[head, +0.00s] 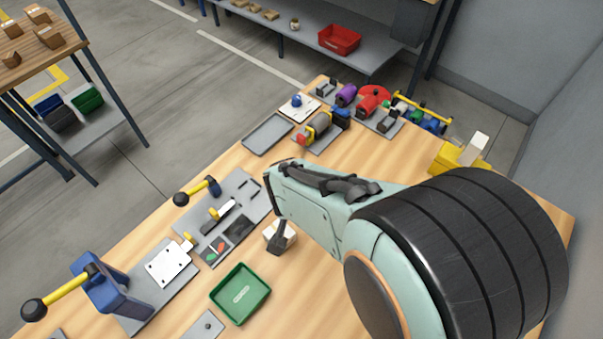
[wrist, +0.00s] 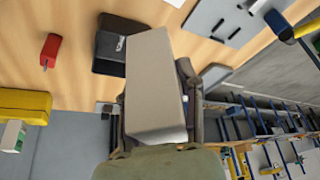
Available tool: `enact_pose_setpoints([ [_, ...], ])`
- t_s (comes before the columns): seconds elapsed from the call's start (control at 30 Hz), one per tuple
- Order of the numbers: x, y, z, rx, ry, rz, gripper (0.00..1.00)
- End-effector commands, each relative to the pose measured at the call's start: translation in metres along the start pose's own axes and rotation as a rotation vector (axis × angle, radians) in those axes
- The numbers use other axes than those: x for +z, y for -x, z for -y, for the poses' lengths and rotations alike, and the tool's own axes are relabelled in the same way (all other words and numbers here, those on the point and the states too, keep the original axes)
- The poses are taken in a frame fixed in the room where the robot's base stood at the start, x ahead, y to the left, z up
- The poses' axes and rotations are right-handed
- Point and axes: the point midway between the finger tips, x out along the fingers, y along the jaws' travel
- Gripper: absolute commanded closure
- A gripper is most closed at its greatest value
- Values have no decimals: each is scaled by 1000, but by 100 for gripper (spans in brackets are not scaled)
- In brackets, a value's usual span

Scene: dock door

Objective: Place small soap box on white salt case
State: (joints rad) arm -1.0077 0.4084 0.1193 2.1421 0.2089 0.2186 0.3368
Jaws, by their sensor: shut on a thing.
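A plain pale grey-beige box, taken as the small soap box (wrist: 156,80), fills the middle of the wrist view. My gripper (wrist: 155,95) is shut on it, with dark finger parts on both sides. In the head view my arm hides much of the right of the bench, and the grip is not clear there. A small whitish block with a dark grey piece on it (head: 282,238) stands by the green tray. A white upright block (head: 475,148) is at the yellow bin. I cannot tell which white thing is the salt case.
The wrist view shows a black box (wrist: 112,45) beyond the held box and a red object (wrist: 51,48) to its left. On the bench are a green tray (head: 240,294), a grey tray (head: 267,134) and a yellow bin (head: 444,158). Bare wood shows mid-bench.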

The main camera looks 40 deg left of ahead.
Motion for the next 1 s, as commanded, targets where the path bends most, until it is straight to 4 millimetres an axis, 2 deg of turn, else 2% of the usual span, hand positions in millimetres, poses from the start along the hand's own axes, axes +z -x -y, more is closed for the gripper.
enact_pose_setpoints([
  [0.03,5,1,14,-14,35,2,100],
  [0.1,10,2,26,-27,67,5,100],
  [0.2,18,-7,35,-34,90,10,100],
  [0.63,44,-65,35,-36,92,9,100],
  [0.73,46,-71,35,-37,91,7,100],
  [1.0,46,-72,35,-37,90,6,100],
])
